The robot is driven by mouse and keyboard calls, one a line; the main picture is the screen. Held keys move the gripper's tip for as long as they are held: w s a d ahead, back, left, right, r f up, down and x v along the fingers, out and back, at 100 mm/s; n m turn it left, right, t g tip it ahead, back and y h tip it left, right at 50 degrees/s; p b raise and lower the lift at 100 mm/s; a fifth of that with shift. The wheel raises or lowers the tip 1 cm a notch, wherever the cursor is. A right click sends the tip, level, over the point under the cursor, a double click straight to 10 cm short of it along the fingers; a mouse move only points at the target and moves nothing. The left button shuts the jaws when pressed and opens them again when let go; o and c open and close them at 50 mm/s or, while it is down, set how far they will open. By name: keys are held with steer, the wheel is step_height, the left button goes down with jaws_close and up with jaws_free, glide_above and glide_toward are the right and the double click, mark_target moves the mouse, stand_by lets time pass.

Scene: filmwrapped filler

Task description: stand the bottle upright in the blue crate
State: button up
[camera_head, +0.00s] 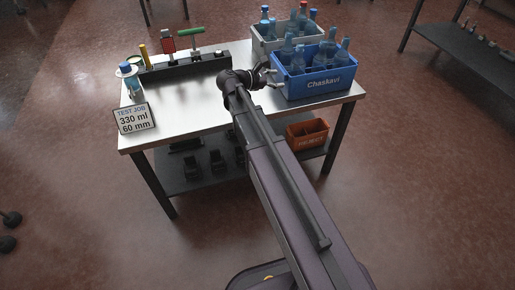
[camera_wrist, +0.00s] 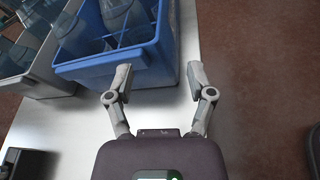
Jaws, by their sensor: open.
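The blue crate (camera_head: 300,92), marked "Chaskavi", stands on the right end of the steel table and holds several clear, blue-capped bottles (camera_head: 320,58) upright. In the wrist view the crate (camera_wrist: 149,62) shows dividers, with bottles (camera_wrist: 121,14) in its left and back part; some cells there look empty. My gripper (camera_head: 274,77) is at the crate's left front side, above the table. In the wrist view my gripper (camera_wrist: 160,75) is open, its fingers spread before the crate's near wall, with nothing between them. No bottle lies loose by it.
A grey crate (camera_head: 258,46) with several bottles stands behind the blue one. A black rack (camera_head: 185,68) with tools lies along the table's back. A blue-and-white item (camera_head: 131,80) and a sign (camera_head: 135,118) stand at left. An orange bin (camera_head: 307,136) is below.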

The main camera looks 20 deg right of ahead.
steer(key=s+a+f+m+g+y, duration=0.2)
steer(key=s+a+f+m+y, duration=0.1)
steer(key=s+f+m+y, duration=0.45)
steer(key=s+a+f+m+y, duration=0.6)
steer(key=s+a+m, duration=0.3)
steer(key=s, duration=0.2)
steer(key=shift+s+a+f+g+y, duration=0.15)
steer(key=shift+s+a+g+y, duration=0.2)
steer(key=shift+y, duration=0.3)
steer(key=shift+c, duration=0.9)
